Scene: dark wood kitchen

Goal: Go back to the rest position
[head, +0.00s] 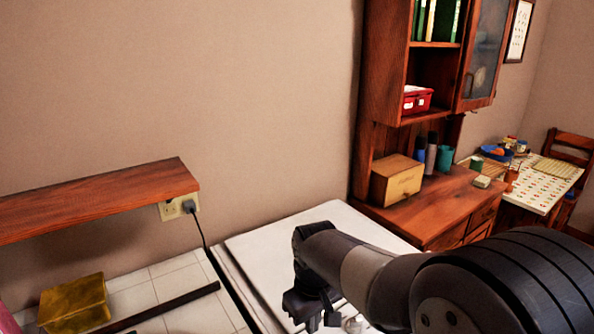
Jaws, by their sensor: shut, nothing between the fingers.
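My dark grey arm comes in from the lower right and reaches left over a white flat top. At its end my gripper (312,316) points down near the bottom edge of the head view. Its fingers are small and dark, partly cut by the frame edge, and look shut with nothing held. A small pale object (355,324) shows just right of the gripper; I cannot tell what it is.
A wooden shelf (100,198) juts from the left wall above a tiled counter with a yellow box (75,303). A black cord runs from the outlet (178,208). A wooden hutch (385,60) and a wooden box (397,180) stand behind the arm. The white top (300,235) looks mostly clear.

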